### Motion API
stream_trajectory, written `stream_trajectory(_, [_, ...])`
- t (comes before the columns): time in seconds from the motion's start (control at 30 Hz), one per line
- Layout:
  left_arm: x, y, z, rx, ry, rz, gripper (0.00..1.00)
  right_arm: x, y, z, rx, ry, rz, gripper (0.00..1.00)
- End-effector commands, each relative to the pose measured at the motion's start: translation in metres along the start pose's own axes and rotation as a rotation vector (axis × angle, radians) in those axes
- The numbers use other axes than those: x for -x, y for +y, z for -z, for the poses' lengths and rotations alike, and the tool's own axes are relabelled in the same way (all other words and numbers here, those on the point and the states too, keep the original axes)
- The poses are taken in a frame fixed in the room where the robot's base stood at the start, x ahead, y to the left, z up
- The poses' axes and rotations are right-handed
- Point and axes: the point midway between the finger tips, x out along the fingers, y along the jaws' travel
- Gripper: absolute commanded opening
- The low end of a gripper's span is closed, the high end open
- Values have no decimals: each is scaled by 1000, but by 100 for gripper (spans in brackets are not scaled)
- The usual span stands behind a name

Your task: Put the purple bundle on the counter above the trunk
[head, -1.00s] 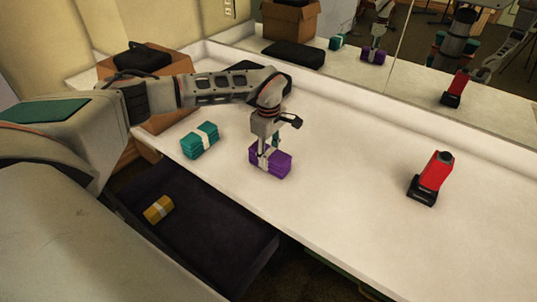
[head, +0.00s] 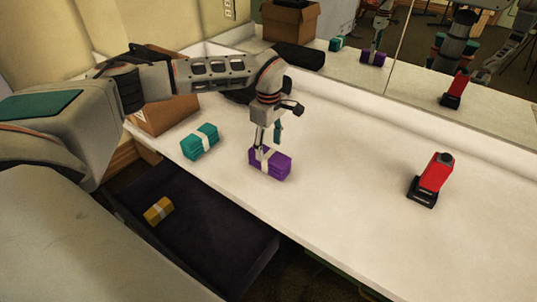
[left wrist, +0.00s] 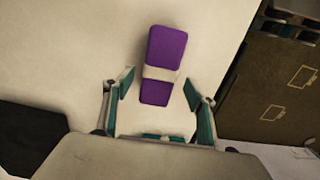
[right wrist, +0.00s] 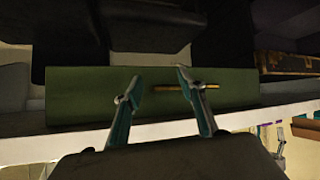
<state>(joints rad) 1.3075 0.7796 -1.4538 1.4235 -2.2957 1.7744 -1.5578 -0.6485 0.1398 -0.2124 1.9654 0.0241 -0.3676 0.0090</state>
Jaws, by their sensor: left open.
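The purple bundle (head: 271,164) has a pale band and lies on the white counter (head: 330,203) near its front edge.
A teal bundle (head: 199,141) lies left of the purple one. A red and black device (head: 431,180) stands to the right on the counter. A cardboard box (head: 165,112) is behind my left arm. A mirror (head: 460,90) runs along the back. The counter's middle is clear.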

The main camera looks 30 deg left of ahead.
Motion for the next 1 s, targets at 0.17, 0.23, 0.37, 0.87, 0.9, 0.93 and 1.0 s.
stream_trajectory(0.17, [38, 1, 1, 0, 1, -4, 56, 0, 0, -1, 0, -1, 0, 40])
stream_trajectory(0.23, [49, 0, 1, -1, 2, -2, 56, 0, 0, -2, 0, -2, 0, 40])
stream_trajectory(0.37, [65, 0, 0, -1, 1, -1, 56, 0, -1, -3, 0, -4, 1, 40])
stream_trajectory(0.87, [73, 0, 0, 0, 0, 1, 56, 0, -1, -4, 0, -6, 1, 40])
stream_trajectory(0.9, [73, 0, 0, 0, 0, 1, 56, 0, -1, -4, 0, -6, 1, 40])
stream_trajectory(0.93, [73, 0, 0, 0, 0, 1, 56, 0, -1, -4, 0, -6, 1, 40])
stream_trajectory(1.0, [73, 0, 0, 0, 0, 1, 56, 0, -1, -4, 0, -6, 1, 40])
